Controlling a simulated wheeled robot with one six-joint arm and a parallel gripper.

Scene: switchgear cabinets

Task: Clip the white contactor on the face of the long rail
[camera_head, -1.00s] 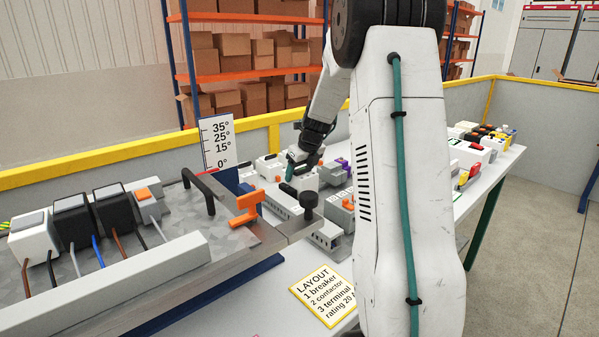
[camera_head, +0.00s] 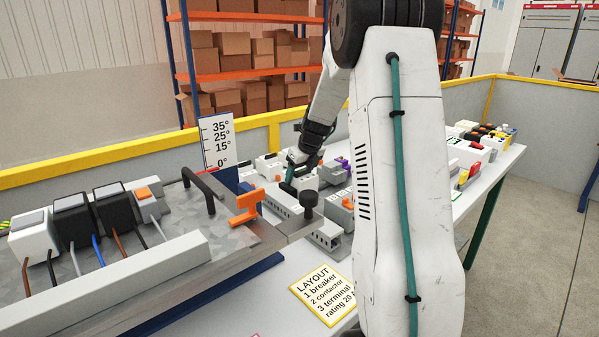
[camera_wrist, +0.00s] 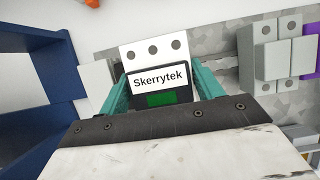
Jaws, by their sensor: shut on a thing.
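My gripper (camera_head: 291,178) is low over the table in the head view, beside the arm column. In the wrist view its two teal fingers (camera_wrist: 160,92) are shut on the white contactor (camera_wrist: 153,53), which has three dark holes, a "Skerrytek" label and a green patch on a dark face. In the head view the contactor (camera_head: 307,182) is a small white block, partly hidden by the gripper. A long grey slotted rail (camera_head: 328,236) runs just in front of it. A grey metal strip (camera_wrist: 215,58) lies behind the contactor in the wrist view; I cannot tell whether they touch.
A grey device (camera_wrist: 276,52) sits on the strip to the right of the contactor. An orange clamp (camera_head: 246,205) and a black-knobbed post (camera_head: 309,203) stand near the rail. A wired panel (camera_head: 130,235) is at left, and a layout card (camera_head: 323,294) lies in front.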

